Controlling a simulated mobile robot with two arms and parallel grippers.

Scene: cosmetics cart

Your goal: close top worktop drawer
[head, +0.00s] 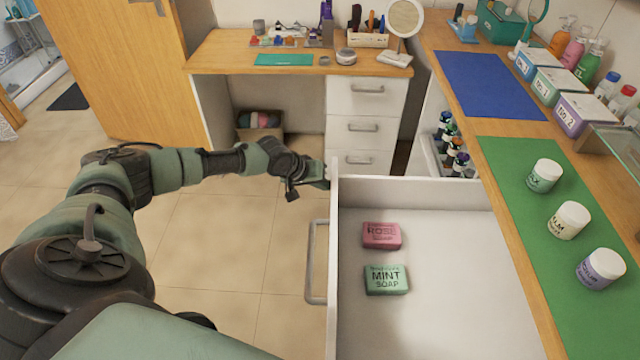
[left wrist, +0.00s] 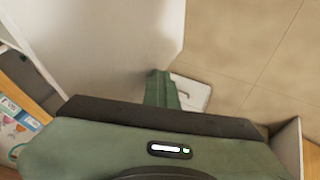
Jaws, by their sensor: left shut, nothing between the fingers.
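The top worktop drawer (head: 440,235) stands open in the head view, pulled out to the left from under the right-hand worktop. Its white front panel (head: 333,290) carries a grey bar handle (head: 312,262) on the outer face. A pink rose soap (head: 381,235) and a green mint soap (head: 386,279) lie inside. My left gripper (head: 322,181) is shut and empty at the far end of the front panel, on its outer side. Whether it touches the panel, I cannot tell. In the left wrist view its green finger (left wrist: 162,88) shows beside a white panel. My right gripper is out of view.
The worktop (head: 505,215) on the right holds a green mat (head: 555,300) with three jars, a blue mat (head: 488,84), bottles and labelled bins. A desk with white drawers (head: 365,95) stands at the back. The tiled floor left of the drawer is clear.

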